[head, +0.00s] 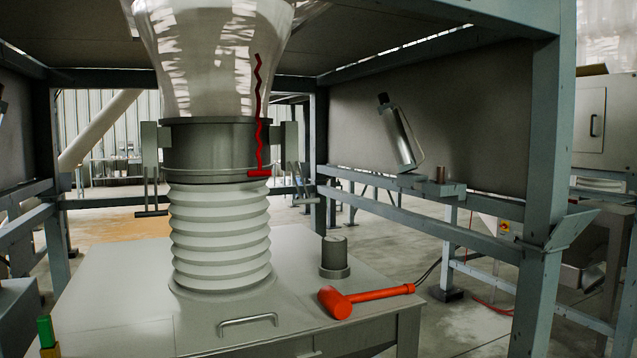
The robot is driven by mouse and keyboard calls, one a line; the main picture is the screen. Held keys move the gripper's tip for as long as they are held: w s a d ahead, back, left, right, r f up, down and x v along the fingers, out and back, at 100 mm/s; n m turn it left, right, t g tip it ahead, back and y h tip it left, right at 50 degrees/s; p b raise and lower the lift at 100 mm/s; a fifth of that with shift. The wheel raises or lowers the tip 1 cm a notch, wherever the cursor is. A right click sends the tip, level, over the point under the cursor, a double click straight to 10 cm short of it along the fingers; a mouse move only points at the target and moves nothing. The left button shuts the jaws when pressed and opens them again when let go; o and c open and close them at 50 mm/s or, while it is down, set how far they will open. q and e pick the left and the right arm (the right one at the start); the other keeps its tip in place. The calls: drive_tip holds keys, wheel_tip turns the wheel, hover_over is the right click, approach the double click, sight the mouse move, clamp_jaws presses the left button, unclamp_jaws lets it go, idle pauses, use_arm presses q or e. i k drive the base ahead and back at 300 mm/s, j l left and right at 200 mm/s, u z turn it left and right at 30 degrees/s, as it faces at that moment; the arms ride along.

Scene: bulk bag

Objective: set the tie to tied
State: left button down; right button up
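The tie is a red wavy cord (260,115) hanging down the front right of the pale translucent bulk bag (205,60). Its lower end meets a short red bar (260,173) at the grey clamp collar (210,150). The cord runs down the bag and over the collar and does not visibly circle the bag's neck. The bag narrows into the collar, above a white ribbed bellows (220,235). Neither of my grippers shows in the head view.
A red mallet (365,298) lies on the grey table (110,290), near a grey cylinder (335,255) and a metal handle (248,320). A green and yellow object (46,335) stands front left. A silver canister (398,135) leans on the right rail. Steel posts (545,180) frame the space.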

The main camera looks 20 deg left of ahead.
sight(260, 173)
drive_tip(key=i+l, duration=0.75)
drive_tip(key=i+j+u, duration=0.05)
